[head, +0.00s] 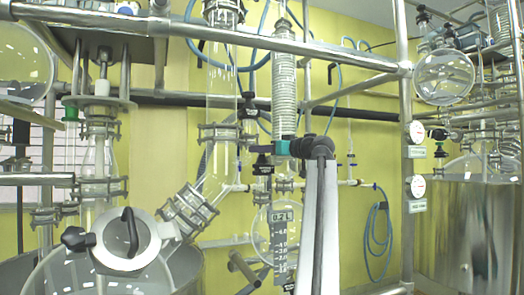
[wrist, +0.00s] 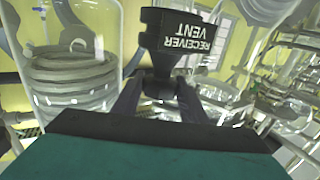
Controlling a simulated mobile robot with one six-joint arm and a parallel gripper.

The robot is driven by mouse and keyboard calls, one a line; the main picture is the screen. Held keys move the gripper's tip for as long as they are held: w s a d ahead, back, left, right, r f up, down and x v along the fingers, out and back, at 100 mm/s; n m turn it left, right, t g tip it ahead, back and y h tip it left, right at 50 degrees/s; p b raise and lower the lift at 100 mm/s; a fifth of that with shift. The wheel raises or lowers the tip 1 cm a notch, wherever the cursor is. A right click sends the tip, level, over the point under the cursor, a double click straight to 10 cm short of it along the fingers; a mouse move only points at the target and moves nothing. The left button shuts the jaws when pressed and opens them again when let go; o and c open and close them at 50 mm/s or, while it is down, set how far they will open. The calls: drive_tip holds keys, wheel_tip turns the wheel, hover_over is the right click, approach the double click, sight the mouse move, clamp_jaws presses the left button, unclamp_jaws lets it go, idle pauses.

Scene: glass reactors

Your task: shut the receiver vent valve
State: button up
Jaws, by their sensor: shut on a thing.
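The receiver vent valve shows in the wrist view as a black part (wrist: 178,40) lettered RECEIVER VENT, upside down in the picture, with a narrower black neck below it. My gripper (wrist: 158,88) has its two dark fingers on either side of that neck and is shut on it. In the head view my gripper (head: 266,149), with a teal body, reaches left from my arm to a small black part (head: 262,168) below the coiled condenser. The glass receiver (head: 263,235) with a black scale label hangs below. The valve's inner position cannot be seen.
The coiled glass condenser (head: 285,85) rises just above my gripper; a coiled glass column (wrist: 75,75) stands close at left in the wrist view. A steel frame post (head: 405,130) stands to the right. A glass elbow (head: 190,212) and reactor lid (head: 128,240) are at left.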

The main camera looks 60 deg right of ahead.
drive_tip(key=shift+a+m+g+h+p, duration=0.15)
drive_tip(key=shift+m+g+h+p, duration=0.55)
drive_tip(key=shift+m+h+p, duration=1.1)
drive_tip(key=m+g+h+p, duration=0.1)
drive_tip(key=h, duration=0.2)
drive_tip(key=shift+s+r, duration=0.1)
drive_tip(key=shift+g+h+p, duration=0.3)
drive_tip(key=m+g+h+p, duration=0.1)
drive_tip(key=h+p, duration=0.1)
drive_tip(key=p, duration=0.1)
drive_tip(key=m+g+h+p, duration=0.1)
drive_tip(key=m+g+p, duration=0.1)
drive_tip(key=p, duration=0.1)
drive_tip(key=shift+r+m+h, duration=0.2)
drive_tip(key=shift+m+h, duration=0.1)
drive_tip(key=shift+h, duration=0.1)
drive_tip(key=o, duration=0.8)
drive_tip(key=shift+f, duration=0.1)
drive_tip(key=shift+o, duration=0.3)
drive_tip(key=shift+d, duration=0.25)
drive_tip(key=shift+f+n+t+y+b, duration=0.2)
drive_tip(key=shift+n+t+y+b, duration=0.4)
drive_tip(key=shift+y+b, duration=0.3)
